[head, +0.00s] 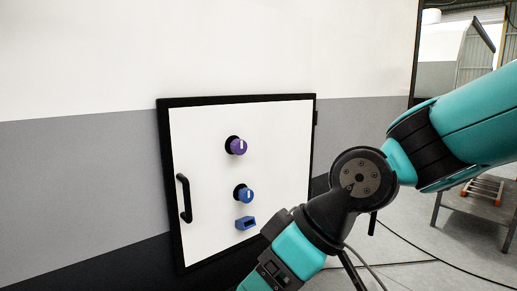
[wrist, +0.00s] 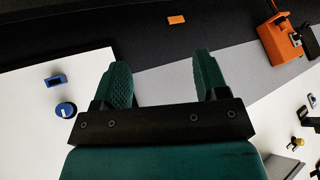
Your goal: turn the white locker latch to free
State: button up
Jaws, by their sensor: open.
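A white locker door (head: 215,200) with a black frame sits in the wall in the head view. It carries a purple knob (head: 238,146), a blue knob (head: 245,194) below it and a blue block-like fitting (head: 245,223) lowest. Both knobs show a pale, roughly upright mark. I cannot tell which part is the latch; no white-coloured latch shows clearly. My gripper (wrist: 160,68) is open and empty in the wrist view, with the blue knob (wrist: 65,110) and blue fitting (wrist: 56,80) to its left, apart from it. The head view does not show my fingers.
A black handle (head: 184,198) stands out at the door's left side. In the wrist view, a small orange plate (wrist: 176,20) lies on a dark band, and an orange box-like fitting (wrist: 279,40) is at upper right. A metal table (head: 470,195) stands at right in the head view.

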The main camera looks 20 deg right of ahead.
jog(key=w+d+r+t+y, duration=0.25)
jog(key=w+t, duration=0.25)
jog(key=w, duration=0.4)
jog(key=m+t+h, duration=0.2)
jog(key=t+h, duration=0.2)
jog(key=t, duration=0.5)
send_near(242, 148)
jog(key=p+x, duration=0.9)
jog(key=x, duration=0.1)
jog(key=shift+r, duration=0.1)
jog(key=shift+w+a, duration=0.2)
jog(key=shift+w, duration=0.25)
jog(key=c, duration=0.9)
